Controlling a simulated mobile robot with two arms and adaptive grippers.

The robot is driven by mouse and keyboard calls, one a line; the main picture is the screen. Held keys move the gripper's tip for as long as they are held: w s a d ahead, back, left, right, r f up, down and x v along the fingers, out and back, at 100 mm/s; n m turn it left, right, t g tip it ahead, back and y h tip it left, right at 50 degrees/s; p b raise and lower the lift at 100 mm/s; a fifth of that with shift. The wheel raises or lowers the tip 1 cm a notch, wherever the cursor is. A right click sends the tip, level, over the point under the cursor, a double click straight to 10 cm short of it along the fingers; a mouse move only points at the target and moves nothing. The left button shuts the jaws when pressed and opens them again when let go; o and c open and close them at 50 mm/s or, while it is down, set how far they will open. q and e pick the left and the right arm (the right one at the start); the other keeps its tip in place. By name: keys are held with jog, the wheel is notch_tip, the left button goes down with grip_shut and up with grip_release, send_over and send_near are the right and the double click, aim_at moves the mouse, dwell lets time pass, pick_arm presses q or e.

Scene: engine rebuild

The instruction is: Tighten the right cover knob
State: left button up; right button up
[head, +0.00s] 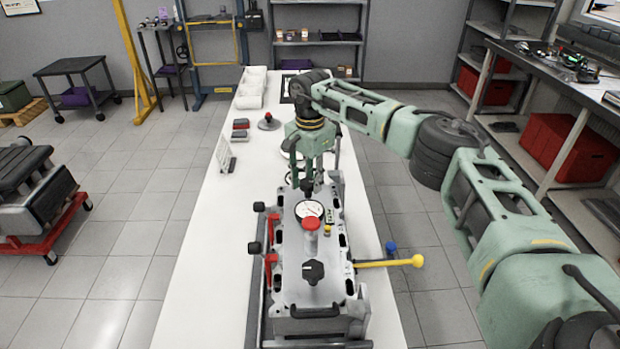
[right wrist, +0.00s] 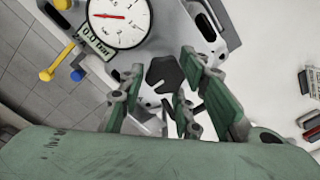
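The engine cover (head: 290,285) is a grey metal plate on the white table. One black knob (head: 313,272) stands on its near end. Another black knob (head: 307,186) stands at its far end, under my right gripper (head: 311,180). A round dial gauge (head: 309,211) and a red-topped post (head: 311,225) lie between the knobs. In the right wrist view the far knob (right wrist: 165,73) shows between the spread green fingers of my right gripper (right wrist: 166,80). The fingers look open around it; contact is not clear. My left gripper is not in view.
Red levers (head: 271,265) line the cover's left side, and a yellow-handled bar (head: 390,262) juts out at the right. The table's left strip is mostly clear. A workbench stands at the right.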

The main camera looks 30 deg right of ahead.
jog(key=c, duration=0.6)
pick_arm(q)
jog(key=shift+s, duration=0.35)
